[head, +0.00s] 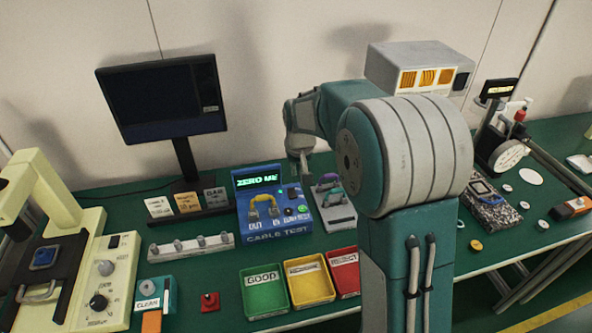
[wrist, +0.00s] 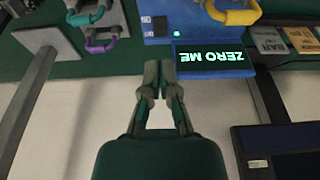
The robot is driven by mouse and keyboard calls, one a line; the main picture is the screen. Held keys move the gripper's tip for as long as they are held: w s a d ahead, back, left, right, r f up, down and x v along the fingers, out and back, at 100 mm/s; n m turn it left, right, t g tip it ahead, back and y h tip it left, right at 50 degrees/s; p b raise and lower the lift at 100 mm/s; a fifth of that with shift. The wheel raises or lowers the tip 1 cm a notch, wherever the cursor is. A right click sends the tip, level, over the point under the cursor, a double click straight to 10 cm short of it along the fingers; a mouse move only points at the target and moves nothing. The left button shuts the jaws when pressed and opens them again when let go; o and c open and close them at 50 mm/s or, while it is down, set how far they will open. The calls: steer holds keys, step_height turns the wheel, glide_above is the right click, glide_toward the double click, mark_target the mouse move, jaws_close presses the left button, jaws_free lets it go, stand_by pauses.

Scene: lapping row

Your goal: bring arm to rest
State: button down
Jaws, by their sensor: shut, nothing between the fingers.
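My gripper (wrist: 160,85) shows in the wrist view with its two fingers together, shut and empty. In that view it points toward the blue cable tester, whose screen (wrist: 214,58) reads "ZERO ME" upside down. In the head view my arm is raised and bent over the green bench, and its end reaches back toward the wall. The gripper's fingertips are not clear there. The blue cable tester (head: 272,226) stands left of my arm, with a yellow-handled cable (head: 264,205) on its front.
Green (head: 263,292), yellow (head: 309,281) and red (head: 344,270) bins sit at the bench front. A monitor (head: 162,97) stands at the back left, a cream machine (head: 50,230) at far left. A granite block (head: 493,209) and small round parts lie at right.

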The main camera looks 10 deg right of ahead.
steer(key=s+r+t, duration=0.1)
steer(key=s+r, duration=0.3)
steer(key=s, duration=0.6)
steer(key=s+r+t, duration=0.1)
steer(key=s+r, duration=0.2)
steer(key=s, duration=0.7)
steer(key=s+r+t, duration=0.1)
steer(key=s+r, duration=0.3)
steer(key=s, duration=0.7)
steer(key=shift+r, duration=0.3)
